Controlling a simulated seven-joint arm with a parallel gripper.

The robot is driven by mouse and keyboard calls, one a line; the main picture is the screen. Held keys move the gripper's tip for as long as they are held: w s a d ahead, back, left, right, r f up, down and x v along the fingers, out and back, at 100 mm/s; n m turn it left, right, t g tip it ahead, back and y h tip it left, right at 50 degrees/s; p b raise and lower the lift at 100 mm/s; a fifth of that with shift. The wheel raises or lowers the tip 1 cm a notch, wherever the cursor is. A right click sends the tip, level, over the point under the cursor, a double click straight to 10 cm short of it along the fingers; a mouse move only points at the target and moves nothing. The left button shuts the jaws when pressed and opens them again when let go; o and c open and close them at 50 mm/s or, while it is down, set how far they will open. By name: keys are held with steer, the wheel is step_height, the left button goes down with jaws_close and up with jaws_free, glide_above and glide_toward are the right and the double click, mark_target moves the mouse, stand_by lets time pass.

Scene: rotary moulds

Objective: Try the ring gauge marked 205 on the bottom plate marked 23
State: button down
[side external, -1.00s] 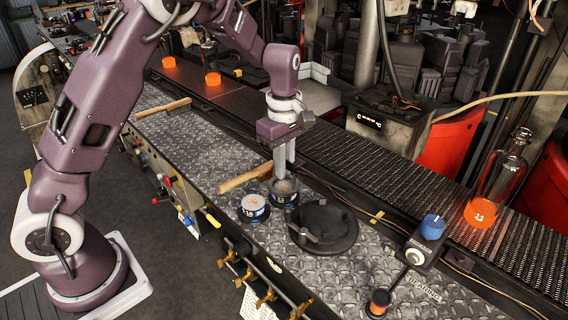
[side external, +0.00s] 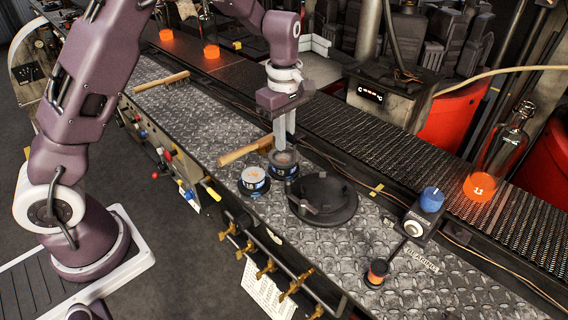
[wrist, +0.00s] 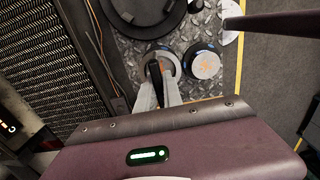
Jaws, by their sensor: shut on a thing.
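Two low round pieces with blue bands stand side by side on the diamond-plate bench. The right one (side external: 284,163) has a grey top, and the left one (side external: 254,180) has a pale top with an orange mark. The left one also shows in the wrist view (wrist: 204,66). My gripper (side external: 285,147) points down at the right piece, its fingers shut on that piece at its top; the fingers partly hide it in the wrist view (wrist: 161,76). The band markings are too small to read, so I cannot tell which piece is 205 or 23.
A black round mould (side external: 330,190) with a handle lies just right of the pieces. A wooden-handled brush (side external: 246,150) lies behind them. A blue-knobbed box (side external: 430,205) stands further right. A dark conveyor (side external: 400,160) carries a glowing bottle (side external: 487,177).

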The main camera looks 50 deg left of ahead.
steer(key=shift+r, duration=2.15)
